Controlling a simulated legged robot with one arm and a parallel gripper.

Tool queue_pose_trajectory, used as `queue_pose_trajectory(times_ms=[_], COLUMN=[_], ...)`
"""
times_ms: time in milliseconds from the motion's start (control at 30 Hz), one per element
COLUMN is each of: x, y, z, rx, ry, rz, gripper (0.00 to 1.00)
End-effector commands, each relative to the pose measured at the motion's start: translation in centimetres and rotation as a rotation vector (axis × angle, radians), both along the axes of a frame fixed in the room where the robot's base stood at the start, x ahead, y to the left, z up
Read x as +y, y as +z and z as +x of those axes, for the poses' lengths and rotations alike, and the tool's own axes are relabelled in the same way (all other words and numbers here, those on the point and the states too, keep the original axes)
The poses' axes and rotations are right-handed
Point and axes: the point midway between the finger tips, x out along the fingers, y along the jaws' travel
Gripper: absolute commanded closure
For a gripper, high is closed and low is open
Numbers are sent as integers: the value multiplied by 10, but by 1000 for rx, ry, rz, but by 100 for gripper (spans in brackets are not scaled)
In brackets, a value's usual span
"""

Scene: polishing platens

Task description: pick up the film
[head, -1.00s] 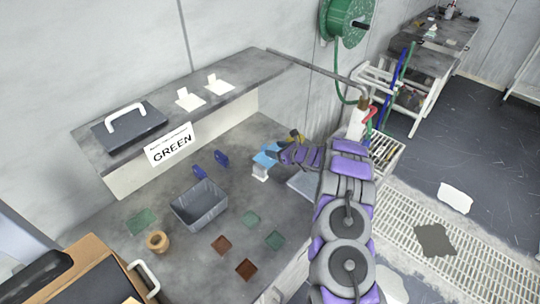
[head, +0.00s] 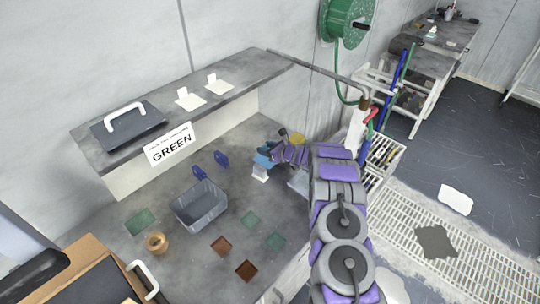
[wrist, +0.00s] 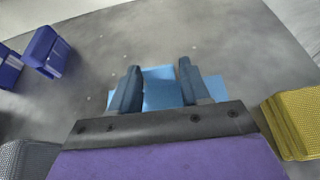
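My gripper (head: 264,158) reaches over the grey bench, its two dark blue fingers (wrist: 157,85) pointing away in the wrist view. The fingers are apart. Light blue flat pieces (wrist: 160,88) show between and beside them; I cannot tell whether the fingers touch these. In the head view my gripper mostly hides them, above a small white block (head: 260,173). Thin square pieces that look like film lie flat on the bench: green ones (head: 251,219) (head: 275,240) (head: 140,222) and brown ones (head: 221,246) (head: 246,270). Which one is the film is unclear.
A grey bin (head: 199,207) stands mid-bench, with dark blue upright pieces (wrist: 45,52) behind it. A tan ring (head: 156,243) is at the left. A yellow block (wrist: 291,122) sits right of my gripper. A shelf with a GREEN sign (head: 169,146) runs behind.

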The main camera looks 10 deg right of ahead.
Motion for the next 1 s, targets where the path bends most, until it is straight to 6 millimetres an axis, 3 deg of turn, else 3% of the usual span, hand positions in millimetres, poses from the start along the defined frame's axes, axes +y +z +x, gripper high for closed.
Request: queue_pose_trajectory(times_ms=[400, 767, 1000], x=[0, 0, 0], y=[0, 6, 37], z=[0, 0, 1], rx=[0, -1, -5], ry=[0, 0, -1], rz=[0, 0, -1], gripper=[93, 94, 94])
